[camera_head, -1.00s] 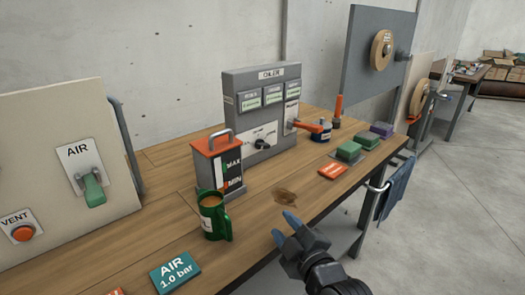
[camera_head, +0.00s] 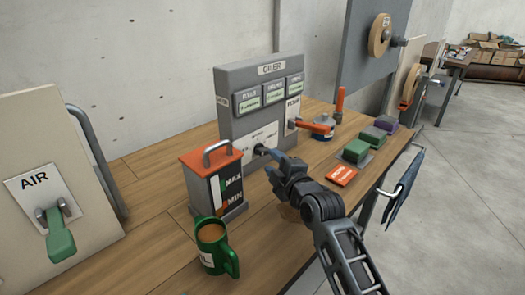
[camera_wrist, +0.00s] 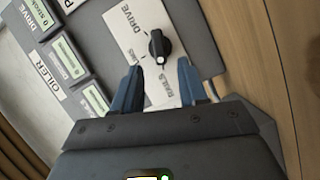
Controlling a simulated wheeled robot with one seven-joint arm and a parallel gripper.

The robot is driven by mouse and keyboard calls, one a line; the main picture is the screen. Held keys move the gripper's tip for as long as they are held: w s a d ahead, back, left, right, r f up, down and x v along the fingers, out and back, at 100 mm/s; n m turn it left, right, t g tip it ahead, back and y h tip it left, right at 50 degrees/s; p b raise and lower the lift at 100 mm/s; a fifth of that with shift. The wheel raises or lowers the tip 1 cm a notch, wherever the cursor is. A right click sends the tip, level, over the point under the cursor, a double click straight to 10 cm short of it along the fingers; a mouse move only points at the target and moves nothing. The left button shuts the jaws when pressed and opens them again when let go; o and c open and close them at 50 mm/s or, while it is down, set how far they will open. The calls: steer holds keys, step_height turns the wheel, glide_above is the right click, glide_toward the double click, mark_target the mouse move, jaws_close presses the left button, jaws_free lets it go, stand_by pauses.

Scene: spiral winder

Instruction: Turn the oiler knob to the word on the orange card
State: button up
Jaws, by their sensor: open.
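The grey oiler box (camera_head: 228,93) stands on the bench in the head view. Its black knob (camera_wrist: 159,46) sits on a white plate (camera_wrist: 125,32) in the wrist view, with "DRIVE" and "RAILS" printed around it and another word partly hidden. A white mark shows on the knob's end nearest my gripper. My gripper (camera_wrist: 159,80) is open, its two blue fingers just short of the knob and lined up to either side of it. In the head view my gripper (camera_head: 268,158) partly hides the knob. The orange card (camera_head: 341,175) lies on the bench; its word is too small to read.
A red-topped oil can (camera_head: 212,180) and a green mug (camera_head: 214,250) stand left of my gripper. A red-handled lever (camera_head: 312,126) is on the oiler's right side. Green and purple blocks (camera_head: 356,151) lie behind the card.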

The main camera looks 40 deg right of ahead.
mark_target(264, 154)
steer(key=p+x, duration=0.1)
steer(key=x, duration=0.5)
steer(key=c, duration=0.7)
